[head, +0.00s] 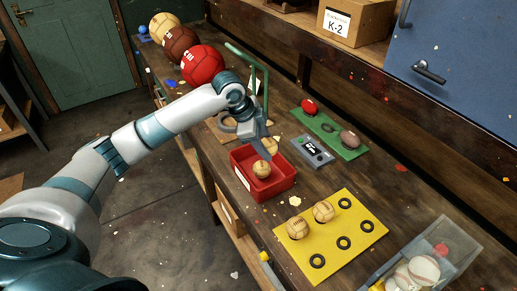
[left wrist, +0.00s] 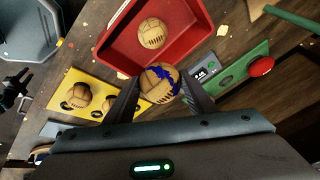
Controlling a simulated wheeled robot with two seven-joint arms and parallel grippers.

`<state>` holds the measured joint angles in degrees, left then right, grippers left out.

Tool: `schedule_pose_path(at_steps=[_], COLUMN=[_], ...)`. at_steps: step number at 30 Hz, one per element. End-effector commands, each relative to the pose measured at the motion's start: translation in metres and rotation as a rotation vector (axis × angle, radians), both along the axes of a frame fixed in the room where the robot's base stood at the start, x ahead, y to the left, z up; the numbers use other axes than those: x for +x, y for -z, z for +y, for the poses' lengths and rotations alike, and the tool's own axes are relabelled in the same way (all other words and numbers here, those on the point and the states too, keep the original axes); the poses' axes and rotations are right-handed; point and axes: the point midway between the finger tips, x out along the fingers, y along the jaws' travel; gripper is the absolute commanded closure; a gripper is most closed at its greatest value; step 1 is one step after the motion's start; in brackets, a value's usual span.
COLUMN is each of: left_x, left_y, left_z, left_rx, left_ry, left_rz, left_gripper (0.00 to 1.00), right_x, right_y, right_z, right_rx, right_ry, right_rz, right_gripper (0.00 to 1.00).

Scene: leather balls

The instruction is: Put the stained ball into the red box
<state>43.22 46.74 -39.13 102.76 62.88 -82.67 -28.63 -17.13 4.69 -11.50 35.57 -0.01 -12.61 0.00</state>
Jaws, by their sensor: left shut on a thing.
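My left gripper (head: 264,146) is above the far side of the red box (head: 240,178). In the left wrist view its fingers (left wrist: 160,90) are shut on a tan stitched ball with dark blue stains (left wrist: 158,76). The stained ball is near the box's edge in that view; its exact height above the box I cannot tell. In the head view the fingers mostly hide it. Another tan ball (head: 262,168), with no stain visible, lies in the box and also shows in the left wrist view (left wrist: 152,33). My right gripper is not seen.
A yellow board (head: 345,234) with black rings holds two tan balls (head: 298,227). A grey display unit (head: 313,152) and a green tray (head: 331,135) with a red ball (head: 309,107) stand beyond the box. A clear bin (head: 440,245) is at lower right; big balls (head: 203,65) stand behind.

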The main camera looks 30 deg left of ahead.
Motion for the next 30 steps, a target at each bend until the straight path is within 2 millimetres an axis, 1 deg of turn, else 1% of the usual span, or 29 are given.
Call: schedule_pose_path(at_steps=[1, 3, 7, 20, 23, 27, 30], left_x=[0.001, 0.005, 0.007, 0.008, 0.008, 0.008, 0.008], left_y=[0.002, 0.008, 0.015, 0.019, 0.027, 0.043, 0.053], left_z=[0.009, 0.017, 0.026, 0.027, 0.027, 0.027, 0.027], left_rx=[0.0, 0.0, 0.0, -0.001, -0.001, -0.001, -0.001], left_ry=[-0.004, -0.002, -0.001, 0.0, 0.001, -0.001, 0.001], left_rz=[0.002, 0.001, 0.0, 0.0, 0.002, 0.001, 0.0], left_gripper=[0.75, 0.75, 0.75, 0.75, 0.75, 0.75, 0.75], right_x=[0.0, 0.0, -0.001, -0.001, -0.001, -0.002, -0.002], right_y=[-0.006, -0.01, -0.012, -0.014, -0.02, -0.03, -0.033], right_z=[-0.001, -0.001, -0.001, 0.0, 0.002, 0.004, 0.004], right_rx=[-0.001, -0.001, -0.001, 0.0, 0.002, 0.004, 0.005], right_ry=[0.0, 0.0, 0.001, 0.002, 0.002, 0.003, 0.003], right_rz=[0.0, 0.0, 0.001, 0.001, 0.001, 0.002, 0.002], right_gripper=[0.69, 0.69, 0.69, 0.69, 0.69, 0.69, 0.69])
